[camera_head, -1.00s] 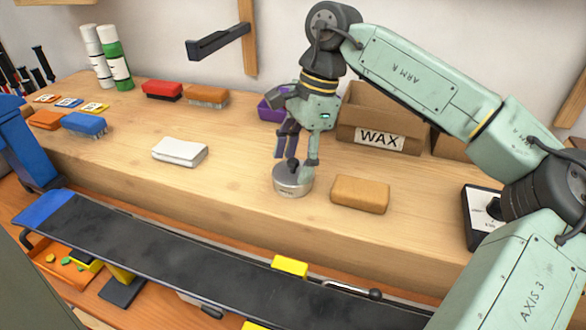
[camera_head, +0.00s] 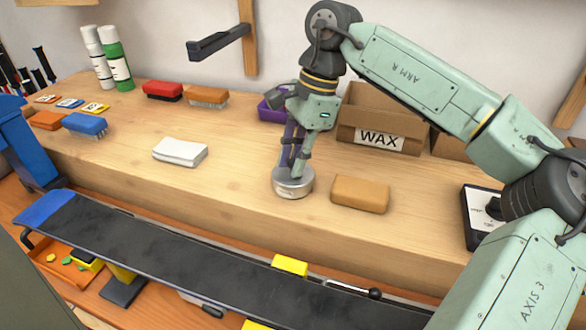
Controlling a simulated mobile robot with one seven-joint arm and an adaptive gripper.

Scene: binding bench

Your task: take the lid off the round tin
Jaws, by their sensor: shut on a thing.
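The round tin (camera_head: 293,187) is a low silver metal tin standing on the wooden bench. Its lid (camera_head: 282,180) appears to be on top; the seam is too small to make out. My gripper (camera_head: 297,172) points down from above, with its fingers closed together at the top of the tin. It is shut on the lid's knob, which the fingers mostly hide.
A tan block (camera_head: 360,194) lies close to the right of the tin. A folded white cloth (camera_head: 180,152) lies to the left.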

